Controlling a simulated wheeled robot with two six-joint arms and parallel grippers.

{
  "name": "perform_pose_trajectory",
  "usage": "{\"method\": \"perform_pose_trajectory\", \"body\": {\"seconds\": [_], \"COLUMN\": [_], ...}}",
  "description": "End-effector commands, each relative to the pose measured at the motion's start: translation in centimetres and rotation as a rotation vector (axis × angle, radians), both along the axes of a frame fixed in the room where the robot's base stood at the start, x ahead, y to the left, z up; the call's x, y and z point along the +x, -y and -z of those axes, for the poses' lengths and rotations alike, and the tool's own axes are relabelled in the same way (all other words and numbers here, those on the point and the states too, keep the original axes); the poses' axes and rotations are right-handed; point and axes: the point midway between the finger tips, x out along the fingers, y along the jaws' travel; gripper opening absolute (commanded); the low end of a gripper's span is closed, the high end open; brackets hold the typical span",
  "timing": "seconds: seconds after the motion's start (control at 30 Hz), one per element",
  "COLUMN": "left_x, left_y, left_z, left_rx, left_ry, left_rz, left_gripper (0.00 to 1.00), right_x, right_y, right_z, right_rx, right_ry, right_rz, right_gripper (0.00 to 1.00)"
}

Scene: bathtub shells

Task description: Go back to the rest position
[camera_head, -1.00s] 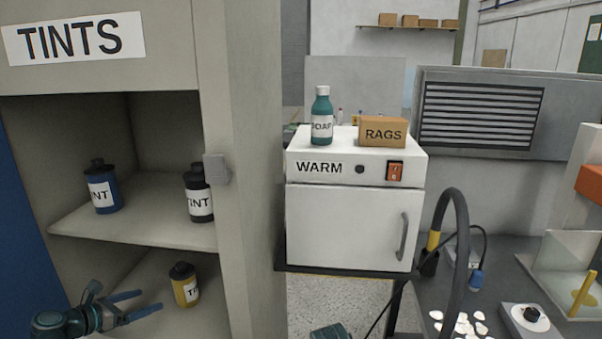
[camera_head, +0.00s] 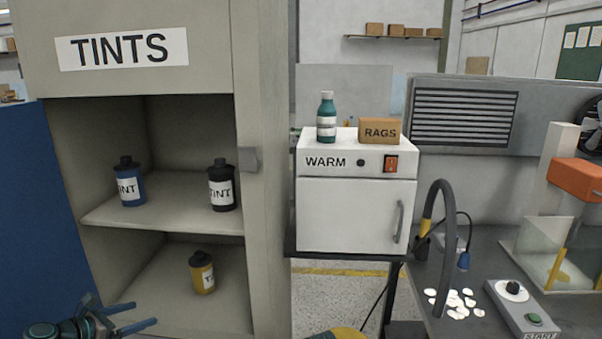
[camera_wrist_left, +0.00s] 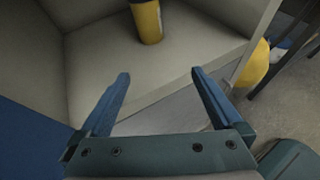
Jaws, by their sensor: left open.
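My left gripper (camera_head: 120,317) is at the lower left of the head view, in front of the tints cabinet's lower shelf. Its two blue fingers are spread and nothing is between them. The left wrist view also shows the open fingers (camera_wrist_left: 160,92), apart from the yellow tint bottle (camera_wrist_left: 147,20) beyond them. That yellow bottle (camera_head: 202,273) stands upright on the lower shelf. A blue tint bottle (camera_head: 129,182) and a black tint bottle (camera_head: 222,187) stand on the upper shelf. My right gripper is not seen.
The cabinet (camera_head: 268,200) has its blue door (camera_head: 45,210) open at the left. A white warmer (camera_head: 352,215) with a soap bottle (camera_head: 326,118) and a rags box (camera_head: 380,131) on top stands at centre. Floor shows between.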

Motion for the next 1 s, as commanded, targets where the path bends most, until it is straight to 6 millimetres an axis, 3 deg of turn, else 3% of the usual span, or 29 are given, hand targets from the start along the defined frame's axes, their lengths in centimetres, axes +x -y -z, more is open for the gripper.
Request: {"method": "perform_pose_trajectory", "body": {"seconds": [0.27, 0.57, 0.8, 1.0], "left_x": [0.4, -0.2, -3.8, -8.8], "left_y": [4.6, 13.3, 24.0, 30.9], "left_z": [1.0, 2.9, 5.1, 6.2], "left_rx": [0.14, 0.424, 0.812, 1.13], "left_ry": [-0.011, -0.005, 0.068, 0.199], "left_rz": [0.149, 0.481, 1.028, 1.587], "left_gripper": [1.0, 1.0, 1.0, 1.0], "right_x": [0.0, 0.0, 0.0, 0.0], "right_y": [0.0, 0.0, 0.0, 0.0], "right_z": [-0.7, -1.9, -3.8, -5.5], "right_rx": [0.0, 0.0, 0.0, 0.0], "right_ry": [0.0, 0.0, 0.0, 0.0], "right_rz": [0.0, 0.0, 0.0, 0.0], "right_gripper": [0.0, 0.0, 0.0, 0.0]}}
